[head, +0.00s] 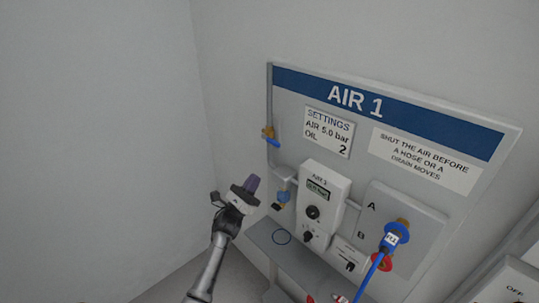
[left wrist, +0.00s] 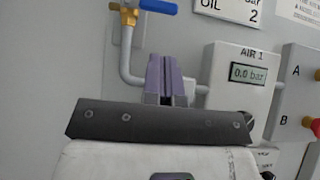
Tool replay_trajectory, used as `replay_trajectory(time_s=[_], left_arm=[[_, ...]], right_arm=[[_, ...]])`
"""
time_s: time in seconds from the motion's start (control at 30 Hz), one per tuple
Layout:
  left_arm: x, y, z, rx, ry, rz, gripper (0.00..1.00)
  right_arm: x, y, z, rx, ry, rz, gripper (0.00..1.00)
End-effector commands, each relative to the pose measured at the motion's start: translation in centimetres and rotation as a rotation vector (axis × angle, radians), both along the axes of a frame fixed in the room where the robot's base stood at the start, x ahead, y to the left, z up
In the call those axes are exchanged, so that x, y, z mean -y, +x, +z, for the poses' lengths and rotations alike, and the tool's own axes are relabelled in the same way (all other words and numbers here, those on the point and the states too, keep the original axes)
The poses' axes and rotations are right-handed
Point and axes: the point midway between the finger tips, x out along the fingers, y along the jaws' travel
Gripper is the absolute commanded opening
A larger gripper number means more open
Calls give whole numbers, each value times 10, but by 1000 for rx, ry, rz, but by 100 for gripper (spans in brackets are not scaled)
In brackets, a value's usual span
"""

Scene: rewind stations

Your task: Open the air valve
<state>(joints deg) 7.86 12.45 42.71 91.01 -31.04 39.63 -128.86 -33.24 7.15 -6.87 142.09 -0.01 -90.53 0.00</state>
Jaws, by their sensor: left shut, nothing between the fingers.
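The air valve has a brass body (head: 268,132) and a blue lever (head: 272,142) on the vertical grey pipe at the left edge of the AIR 1 panel. In the left wrist view the blue lever (left wrist: 158,6) shows at the top and points right, crosswise to the pipe. My left gripper (head: 251,183) is shut and empty, with its purple fingers below and left of the valve, apart from it. In the left wrist view the fingers (left wrist: 162,78) point up toward the panel. My right gripper is not in view.
The AIR 1 unit (head: 325,195) stands right of the pipe; its display (left wrist: 248,73) reads 0.0 bar. A blue hose connector (head: 396,236) sits at port A, with a red ring (head: 380,262) at B. A grey shelf (head: 262,236) lies below. Space left of the panel is clear.

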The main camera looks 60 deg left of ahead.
Motion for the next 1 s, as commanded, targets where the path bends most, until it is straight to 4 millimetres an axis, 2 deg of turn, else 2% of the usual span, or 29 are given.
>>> replay_trajectory(time_s=[0.27,0.7,1.0], left_arm=[[-2,11,12,2,0,-1,0],[-12,56,58,1,-1,-1,0],[-15,69,70,-1,-2,-1,0]], right_arm=[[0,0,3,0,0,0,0],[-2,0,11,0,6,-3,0],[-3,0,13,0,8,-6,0]])
